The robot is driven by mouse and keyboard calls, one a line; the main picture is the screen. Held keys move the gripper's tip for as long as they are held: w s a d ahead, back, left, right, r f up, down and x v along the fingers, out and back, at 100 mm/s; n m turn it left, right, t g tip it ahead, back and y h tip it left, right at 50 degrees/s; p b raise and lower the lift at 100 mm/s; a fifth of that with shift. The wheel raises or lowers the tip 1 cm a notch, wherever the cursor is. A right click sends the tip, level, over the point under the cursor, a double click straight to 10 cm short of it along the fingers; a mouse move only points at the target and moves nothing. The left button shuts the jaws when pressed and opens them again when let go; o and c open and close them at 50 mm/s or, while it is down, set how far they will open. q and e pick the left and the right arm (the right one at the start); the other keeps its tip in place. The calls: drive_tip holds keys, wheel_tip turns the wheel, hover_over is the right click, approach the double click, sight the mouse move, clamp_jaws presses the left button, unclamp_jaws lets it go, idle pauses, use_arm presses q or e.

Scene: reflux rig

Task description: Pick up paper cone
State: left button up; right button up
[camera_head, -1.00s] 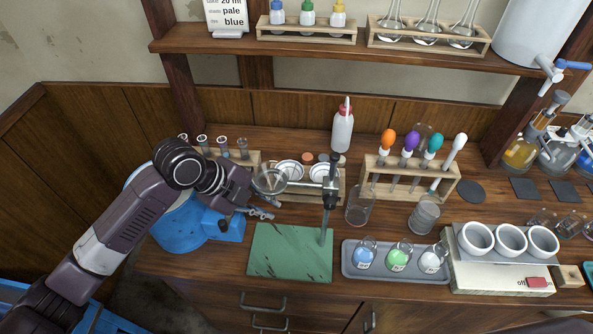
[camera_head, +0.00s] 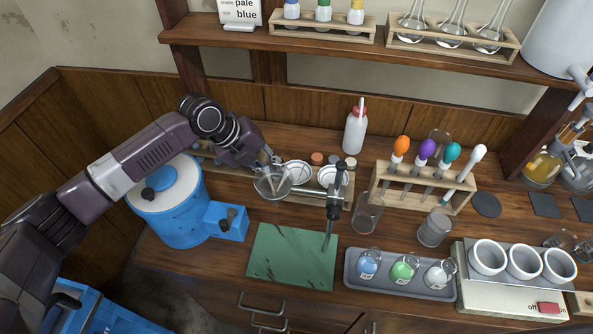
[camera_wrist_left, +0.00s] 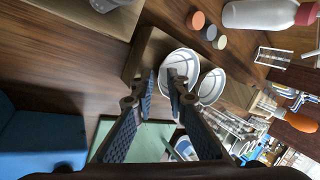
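Two white round paper cones show in the head view, a left one (camera_head: 297,173) and a right one (camera_head: 331,176). They sit side by side in a low wooden holder (camera_head: 345,199). In the left wrist view the nearer cone (camera_wrist_left: 184,62) lies just ahead of my fingertips, and the other cone (camera_wrist_left: 211,86) is to its right. My left gripper (camera_head: 276,162) is just left of the left cone, partly hidden by its own wrist. In the left wrist view its fingers (camera_wrist_left: 161,84) are apart with nothing visible between them. My right gripper is out of view.
A clear funnel (camera_head: 269,184) on the stand (camera_head: 333,208) is close in front of the cones. A white squeeze bottle (camera_head: 354,132) stands behind, and a rack of droppers (camera_head: 423,184) is to the right. The green mat (camera_head: 292,257) is bare apart from the stand.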

use_arm(q)
drive_tip(key=shift+x, duration=0.9)
drive_tip(key=shift+c, duration=0.4)
clamp_jaws()
drive_tip(key=shift+r, duration=0.1)
drive_tip(key=shift+r, duration=0.5)
wheel_tip(320, 180, up, 19)
drive_tip(key=b, duration=0.4)
